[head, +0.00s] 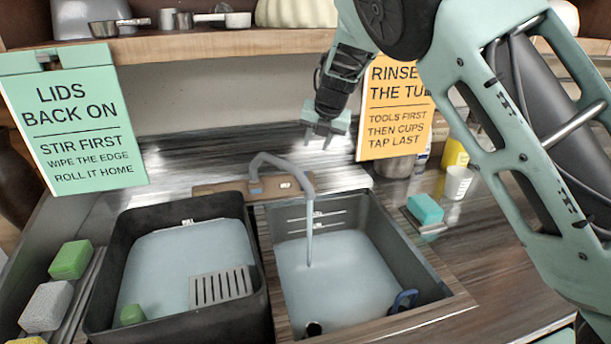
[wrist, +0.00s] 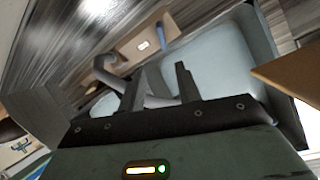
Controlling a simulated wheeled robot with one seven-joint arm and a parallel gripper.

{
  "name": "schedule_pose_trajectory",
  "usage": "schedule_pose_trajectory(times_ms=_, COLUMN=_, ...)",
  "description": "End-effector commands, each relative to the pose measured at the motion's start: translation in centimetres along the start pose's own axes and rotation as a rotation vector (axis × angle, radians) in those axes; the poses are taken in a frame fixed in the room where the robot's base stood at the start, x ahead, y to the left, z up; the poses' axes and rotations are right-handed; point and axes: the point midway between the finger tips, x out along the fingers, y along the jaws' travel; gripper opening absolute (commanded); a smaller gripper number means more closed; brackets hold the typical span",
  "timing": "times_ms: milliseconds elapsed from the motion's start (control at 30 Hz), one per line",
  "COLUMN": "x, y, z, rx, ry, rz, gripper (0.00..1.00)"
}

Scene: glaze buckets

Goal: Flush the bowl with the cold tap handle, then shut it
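My gripper (head: 319,138) hangs above and behind the sink, in front of the wall. Its two fingers are apart with nothing between them, as the wrist view (wrist: 161,82) shows. The grey tap (head: 270,160) arches over the right-hand bowl (head: 435,283). A thin grey stream (head: 309,237) falls from its spout into bluish water in the bowl. A small blue handle (head: 256,188) sits on the wooden ledge (head: 215,187) by the tap's base. It also shows in the wrist view (wrist: 160,28). My gripper is apart from the handle.
A dark tub (head: 150,215) of water with a grey grate (head: 221,287) and green sponge (head: 132,314) stands left. A blue-handled item (head: 404,300) is at the bowl's right. An orange sign (head: 393,110) hangs near my gripper. A shelf (head: 200,44) runs above.

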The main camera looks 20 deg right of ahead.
Motion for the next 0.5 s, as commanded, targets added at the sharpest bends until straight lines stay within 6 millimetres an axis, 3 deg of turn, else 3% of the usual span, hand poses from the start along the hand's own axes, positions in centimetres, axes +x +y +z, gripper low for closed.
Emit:
schedule_pose_trajectory(times_ms=167, x=1.2, y=-0.2, z=0.1, rx=-0.017, ry=0.004, rz=-0.015, gripper=0.34)
schedule_pose_trajectory(times_ms=500, x=7.8, y=-0.4, z=0.1, rx=-0.015, ry=0.004, rz=-0.015, gripper=0.34)
